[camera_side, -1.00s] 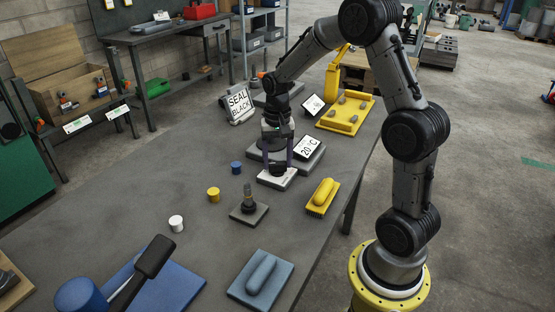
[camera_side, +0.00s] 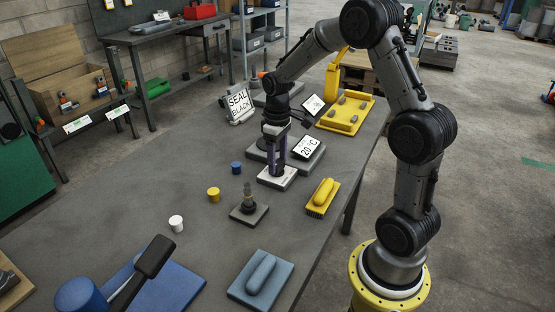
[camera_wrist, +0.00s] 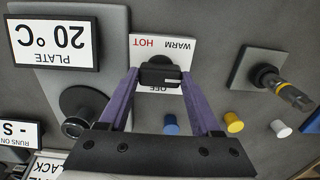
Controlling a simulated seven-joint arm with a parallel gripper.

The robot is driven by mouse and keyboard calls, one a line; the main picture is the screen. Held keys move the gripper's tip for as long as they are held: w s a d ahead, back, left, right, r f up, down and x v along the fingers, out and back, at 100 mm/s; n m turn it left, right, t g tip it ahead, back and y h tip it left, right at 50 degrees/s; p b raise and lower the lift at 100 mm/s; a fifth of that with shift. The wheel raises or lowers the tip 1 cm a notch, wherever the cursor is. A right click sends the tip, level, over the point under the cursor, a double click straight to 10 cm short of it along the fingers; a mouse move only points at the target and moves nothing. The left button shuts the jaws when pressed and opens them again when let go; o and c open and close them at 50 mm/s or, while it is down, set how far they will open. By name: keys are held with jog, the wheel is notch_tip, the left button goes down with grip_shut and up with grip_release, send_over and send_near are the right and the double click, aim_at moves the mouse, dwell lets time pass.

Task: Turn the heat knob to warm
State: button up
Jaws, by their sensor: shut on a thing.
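The heat knob (camera_wrist: 160,72) is a black knob on a white panel (camera_wrist: 176,42) marked WARM, HOT and OFF, upside down in the wrist view. In the side view the white panel (camera_side: 290,181) lies on the bench below my gripper (camera_side: 275,172). My gripper (camera_wrist: 160,76) is shut on the knob, with a purple finger on each side of it. OFF is partly covered by the knob. I cannot tell which mark the knob points at. The plate display (camera_wrist: 53,42) reads 20 °C; it also shows in the side view (camera_side: 307,147).
A SEAL SLACK sign (camera_side: 239,102) stands behind my gripper. Blue (camera_side: 236,168), yellow (camera_side: 213,194) and white (camera_side: 176,223) cylinders and a dark stand (camera_side: 249,211) are in front. A yellow brush (camera_side: 322,196) lies to the right. The bench's left middle is clear.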

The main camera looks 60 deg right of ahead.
aim_at(278, 163)
jog(key=n, duration=0.4)
jog(key=shift+r+n, duration=0.15)
jog(key=shift+n, duration=0.15)
jog(key=n, duration=0.4)
jog(key=shift+n, duration=0.3)
jog(key=o, duration=1.4)
notch_tip(278, 163, up, 14)
jog(key=shift+f, duration=0.15)
